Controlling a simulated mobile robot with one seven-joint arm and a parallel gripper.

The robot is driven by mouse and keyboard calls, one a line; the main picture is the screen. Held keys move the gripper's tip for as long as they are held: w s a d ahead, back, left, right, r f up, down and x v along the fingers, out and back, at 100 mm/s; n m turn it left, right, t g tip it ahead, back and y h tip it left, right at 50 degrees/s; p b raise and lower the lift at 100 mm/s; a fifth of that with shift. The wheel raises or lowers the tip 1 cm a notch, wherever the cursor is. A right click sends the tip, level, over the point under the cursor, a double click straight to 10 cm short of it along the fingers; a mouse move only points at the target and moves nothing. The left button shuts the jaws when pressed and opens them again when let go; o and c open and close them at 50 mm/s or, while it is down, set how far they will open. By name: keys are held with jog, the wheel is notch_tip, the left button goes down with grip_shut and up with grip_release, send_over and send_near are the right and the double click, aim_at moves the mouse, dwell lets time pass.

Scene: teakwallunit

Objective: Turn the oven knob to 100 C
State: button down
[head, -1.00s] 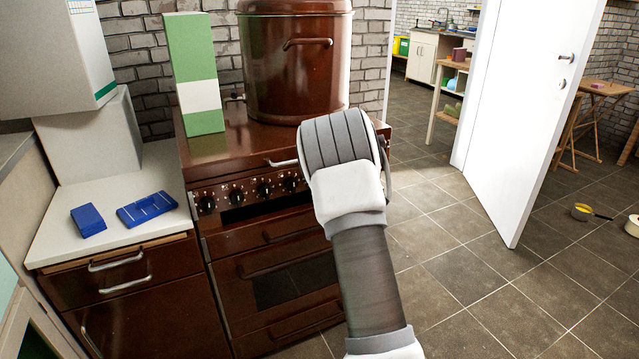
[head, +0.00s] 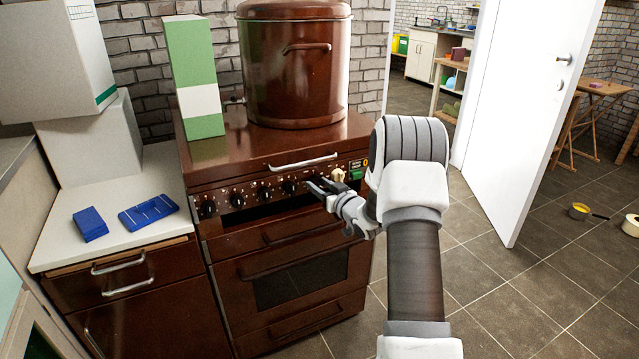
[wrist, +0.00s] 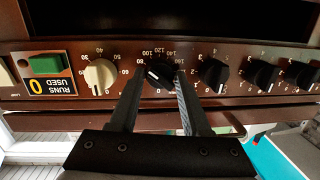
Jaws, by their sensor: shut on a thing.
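The oven knob (wrist: 159,74) is black, on the brown stove panel, with numbers up to about 180 printed around it. The wrist view shows it upside down. A small pale mark is on its face, but I cannot read its setting. My gripper (wrist: 159,82) has one finger on each side of this knob and is shut on it. In the head view my gripper (head: 318,188) reaches the panel from the right and hides the knob. The stove (head: 290,240) stands below and behind it.
A cream timer knob (wrist: 99,76) and a green button (wrist: 48,65) by a "RUNS USED 0" counter sit beside the oven knob. Several other black knobs (wrist: 213,74) line the panel. A handle bar (head: 302,162) runs above. A big brown pot (head: 295,70) stands on the stove.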

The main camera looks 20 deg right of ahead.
jog(key=shift+d+r+m+y+p, duration=0.15)
jog(key=shift+m+p, duration=0.15)
jog(key=shift+m, duration=0.7)
jog(key=shift+d+f+m+y+p, duration=0.15)
jog(key=shift+m+p, duration=0.15)
jog(key=shift+m, duration=0.7)
jog(key=shift+a, duration=0.1)
jog(key=shift+c, duration=2)
grip_release()
jog(key=s+d+r+p, duration=0.1)
jog(key=s+d+p, duration=0.1)
jog(key=s, duration=1.5)
jog(key=shift+d+p, duration=0.15)
jog(key=shift+p, duration=0.35)
